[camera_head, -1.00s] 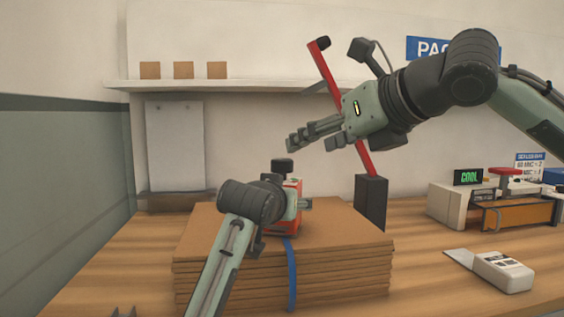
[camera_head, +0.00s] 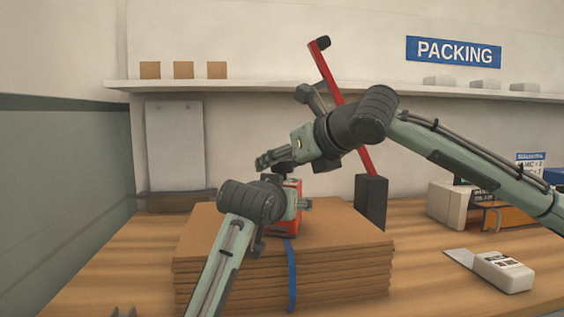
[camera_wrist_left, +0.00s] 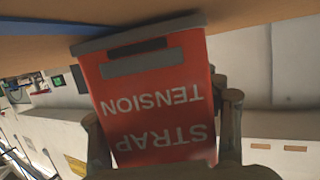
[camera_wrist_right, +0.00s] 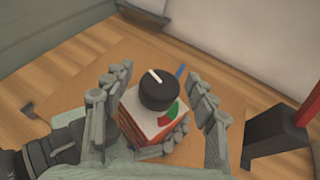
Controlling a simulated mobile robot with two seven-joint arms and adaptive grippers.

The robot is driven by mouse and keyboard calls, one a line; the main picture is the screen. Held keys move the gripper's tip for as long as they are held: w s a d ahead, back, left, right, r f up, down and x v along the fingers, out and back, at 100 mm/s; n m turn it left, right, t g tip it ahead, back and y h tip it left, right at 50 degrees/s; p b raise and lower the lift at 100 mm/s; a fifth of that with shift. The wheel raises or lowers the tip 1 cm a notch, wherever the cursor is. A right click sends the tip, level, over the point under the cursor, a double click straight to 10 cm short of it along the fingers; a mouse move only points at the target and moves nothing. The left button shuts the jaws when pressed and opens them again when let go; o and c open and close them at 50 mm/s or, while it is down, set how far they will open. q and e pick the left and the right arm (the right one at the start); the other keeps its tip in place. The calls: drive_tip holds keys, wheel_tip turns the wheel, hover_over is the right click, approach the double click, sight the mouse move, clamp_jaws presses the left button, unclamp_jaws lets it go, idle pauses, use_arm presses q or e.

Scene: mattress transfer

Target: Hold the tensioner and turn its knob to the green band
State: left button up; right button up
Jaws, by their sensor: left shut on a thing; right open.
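The red strap tensioner (camera_head: 284,222) stands upright on the cardboard stack (camera_head: 200,236). My left gripper (camera_head: 292,203) is shut on its body; the left wrist view shows its fingers on both sides of the lettered red face (camera_wrist_left: 150,105). The black knob (camera_wrist_right: 159,92) tops the tensioner, its white pointer line toward the upper left in the right wrist view. The green band (camera_wrist_right: 173,112) shows on the dial at the knob's lower right, beside a red part. My right gripper (camera_wrist_right: 165,95) is open above the tensioner, a finger on each side of the knob, apart from it.
A blue strap (camera_head: 291,275) runs down the stack's front. A red lever on a dark block (camera_head: 371,203) stands close behind the stack on the right. A white scraper-like tool (camera_head: 503,271) lies at right. A shelf (camera_head: 240,86) crosses the wall behind.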

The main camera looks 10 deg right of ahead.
drive_tip(key=c, duration=1.2)
drive_tip(key=shift+o, duration=0.2)
